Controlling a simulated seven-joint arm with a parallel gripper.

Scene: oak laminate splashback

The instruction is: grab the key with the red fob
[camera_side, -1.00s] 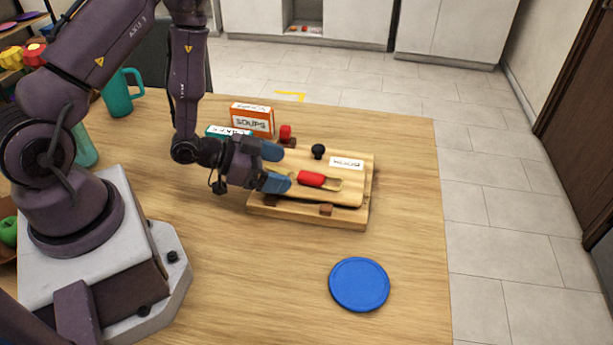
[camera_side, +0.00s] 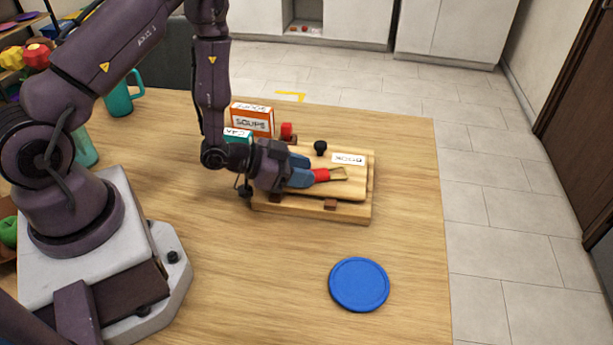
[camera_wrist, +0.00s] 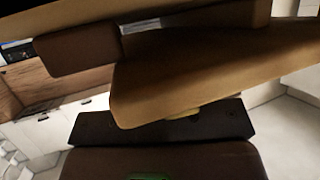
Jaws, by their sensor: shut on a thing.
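The key with the red fob (camera_side: 321,175) shows at the tips of my gripper's blue fingers, above the pale wooden board in the side view. Its brass-coloured part (camera_side: 339,173) points right, away from the fingers. My gripper (camera_side: 309,171) is shut on the red fob and hides part of it. I cannot tell whether the key still touches the board. The wrist view shows only large dark and tan shapes, and I cannot make out the key there.
The pale board (camera_side: 345,188) carries a white label (camera_side: 348,159) and lies on a wooden base (camera_side: 300,210) with brown blocks (camera_side: 330,204). A black knob (camera_side: 320,148) stands behind. Boxes (camera_side: 252,121) stand at the back; a blue disc (camera_side: 359,284) lies in front.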

